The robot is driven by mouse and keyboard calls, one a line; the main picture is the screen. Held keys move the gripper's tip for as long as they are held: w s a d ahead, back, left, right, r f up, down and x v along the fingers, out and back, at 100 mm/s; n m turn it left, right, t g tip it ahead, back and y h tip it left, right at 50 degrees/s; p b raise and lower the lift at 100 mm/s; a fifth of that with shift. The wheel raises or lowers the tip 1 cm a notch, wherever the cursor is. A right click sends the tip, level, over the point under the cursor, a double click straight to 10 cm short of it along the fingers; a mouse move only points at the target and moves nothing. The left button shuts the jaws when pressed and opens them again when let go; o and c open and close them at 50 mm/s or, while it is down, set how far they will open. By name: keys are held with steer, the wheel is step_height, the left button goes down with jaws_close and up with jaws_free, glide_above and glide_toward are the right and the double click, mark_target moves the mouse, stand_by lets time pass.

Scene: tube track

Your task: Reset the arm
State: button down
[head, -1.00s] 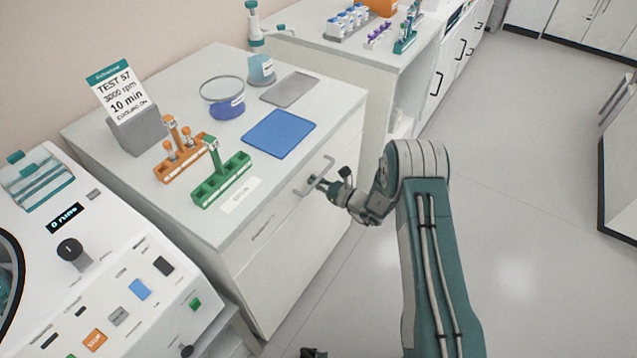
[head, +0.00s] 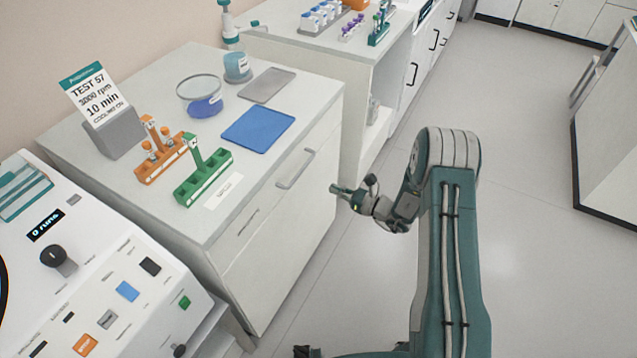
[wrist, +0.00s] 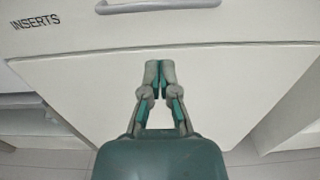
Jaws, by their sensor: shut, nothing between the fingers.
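My gripper (head: 336,188) is at the end of my bent teal and grey arm, in front of the white cabinet and to the right of its drawer handle (head: 296,169). In the wrist view my gripper (wrist: 159,66) has its fingertips together with nothing between them. It points at the plain cabinet front (wrist: 230,85), below a drawer labelled INSERTS (wrist: 35,21) and its handle (wrist: 158,5). The gripper appears apart from the handle.
On the cabinet top stand an orange rack (head: 160,160), a green rack (head: 205,178), a blue mat (head: 258,130), a grey tray (head: 267,86) and a glass dish (head: 200,95). A white machine (head: 90,270) stands at the left. The floor (head: 520,190) at right is clear.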

steer(key=shift+s+d, duration=0.4)
steer(key=shift+s, duration=0.1)
steer(key=s+a+r+n+g+h, duration=0.2)
steer(key=s+r+n+g, duration=0.4)
steer(key=r, duration=0.4)
steer(key=s+a+r+n+g+h, duration=0.2)
steer(key=s+r+n+g, duration=0.1)
steer(key=s+r+n, duration=0.65)
steer(key=s+d+r+n+t+h, duration=0.5)
steer(key=s+d+r+n+h, duration=0.3)
steer(key=s, duration=0.8)
steer(key=shift+s+d+r+n+t+h, duration=0.15)
steer(key=shift+d+r+n+t+h, duration=0.2)
steer(key=shift+d+r+h, duration=1.6)
steer(key=shift+r, duration=0.15)
